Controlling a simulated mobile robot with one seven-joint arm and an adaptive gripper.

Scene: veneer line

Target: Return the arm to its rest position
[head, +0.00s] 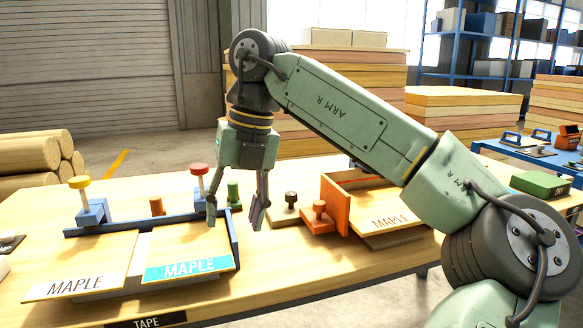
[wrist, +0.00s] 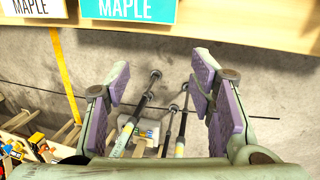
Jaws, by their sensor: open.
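My arm (head: 345,115) reaches from the lower right up and over the table, then bends down at the wrist. My gripper (head: 235,218) hangs over the table, pointing down, with its fingers apart and nothing between them. In the head view it appears just right of the veneer sheet with the teal MAPLE label (head: 190,250). Both purple-padded fingers show in the wrist view (wrist: 160,75), with floor visible between them. A plain MAPLE sheet (head: 80,265) lies left of the teal-labelled one, against a blue fence (head: 130,223).
An orange stop block (head: 335,205) and a tray with a MAPLE sheet (head: 385,215) stand right of my gripper. Knobbed clamps, yellow (head: 79,183) and red (head: 199,170), rise behind the fence. Board stacks (head: 335,75) stand behind the table (head: 270,270). A blue cart (head: 530,160) is at right.

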